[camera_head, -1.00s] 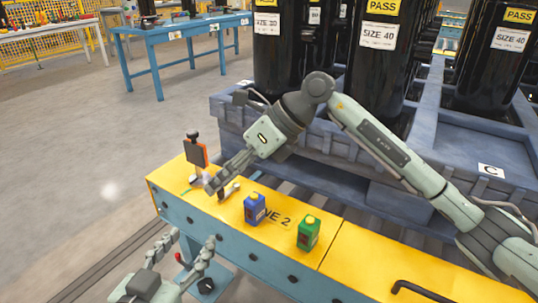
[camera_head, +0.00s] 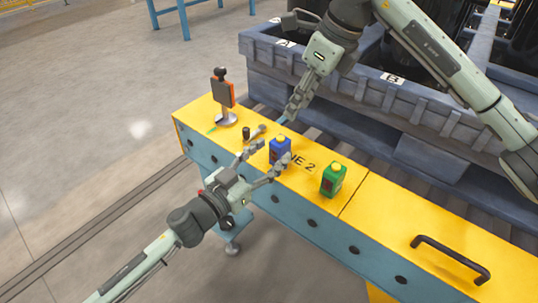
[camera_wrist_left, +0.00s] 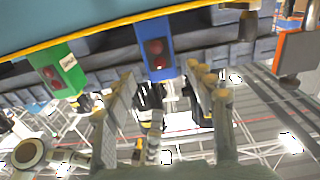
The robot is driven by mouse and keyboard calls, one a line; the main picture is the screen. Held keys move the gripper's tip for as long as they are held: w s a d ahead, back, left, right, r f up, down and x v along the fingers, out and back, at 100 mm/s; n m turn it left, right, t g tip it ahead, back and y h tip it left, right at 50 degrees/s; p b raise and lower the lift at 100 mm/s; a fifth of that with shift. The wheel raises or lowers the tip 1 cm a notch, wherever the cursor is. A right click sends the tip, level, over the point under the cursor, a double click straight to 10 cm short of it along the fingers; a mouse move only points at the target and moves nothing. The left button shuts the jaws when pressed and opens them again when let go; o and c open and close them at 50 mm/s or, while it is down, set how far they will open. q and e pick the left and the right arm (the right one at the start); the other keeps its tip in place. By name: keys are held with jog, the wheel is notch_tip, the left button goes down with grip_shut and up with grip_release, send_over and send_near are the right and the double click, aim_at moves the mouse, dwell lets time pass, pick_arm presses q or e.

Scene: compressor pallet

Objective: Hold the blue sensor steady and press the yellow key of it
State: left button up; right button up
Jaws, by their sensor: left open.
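The blue sensor (camera_head: 279,151) stands upright on the yellow bench top, with a small yellow key on its top. My left gripper (camera_head: 270,154) is open at the sensor's front side, its fingertips on either side of it. I cannot tell whether they touch it. In the left wrist view the sensor (camera_wrist_left: 155,50) shows a dark face with red marks, beyond the spread fingers of my left gripper (camera_wrist_left: 163,75). My right gripper (camera_head: 286,121) points down just behind and above the sensor, apart from it. Its finger gap is not clear.
A green device (camera_head: 333,180) with a yellow top stands to the right on the yellow bench (camera_head: 375,215). A black handle (camera_head: 450,258) is at right. A blue-grey pallet (camera_head: 350,85) stands behind.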

aim_at(290, 140)
pick_arm(q)
jog(key=shift+w+d+f+m+g+h, duration=0.15)
jog(key=shift+w+f+m+g+h, duration=0.15)
jog(key=shift+w+f+g, duration=0.25)
jog(key=shift+t, duration=0.25)
jog(key=x, duration=0.7)
jog(key=shift+w+d+f, duration=0.15)
jog(key=shift+f, duration=0.05)
jog(key=c, duration=1.2)
grip_shut()
pick_arm(e)
grip_shut()
